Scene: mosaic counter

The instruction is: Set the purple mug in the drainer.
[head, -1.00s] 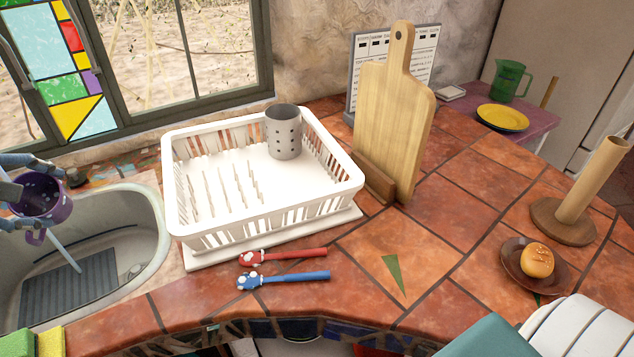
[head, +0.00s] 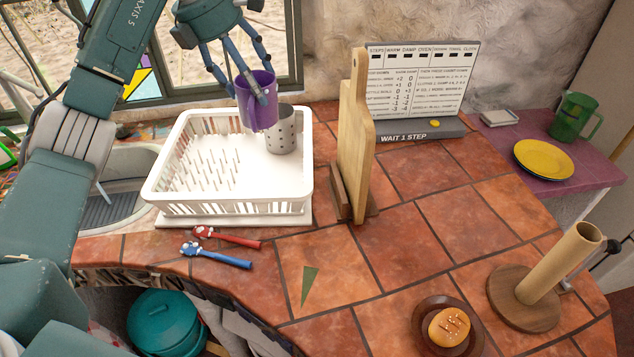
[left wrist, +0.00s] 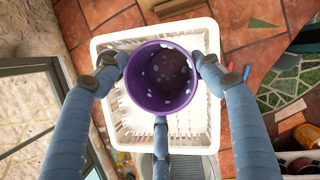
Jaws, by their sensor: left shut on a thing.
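The purple mug (head: 256,101) is held upright by my left gripper (head: 250,90) above the back of the white drainer (head: 228,208). In the left wrist view the mug (left wrist: 161,101) sits between the fingers of my left gripper (left wrist: 160,75), with the drainer (left wrist: 207,24) below it. I look into its speckled inside. In the head view the mug partly covers the grey perforated utensil cup (head: 282,135) in the drainer's back right corner. The drainer's rows of pegs at the left and middle are bare. My right gripper is not in view.
A wooden cutting board (head: 352,140) stands upright right of the drainer. A sign (head: 425,85) reading "WAIT 1 STEP" is behind it. Red (head: 228,237) and blue (head: 218,256) utensils lie in front. The sink (head: 125,170) is at left, the window behind.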

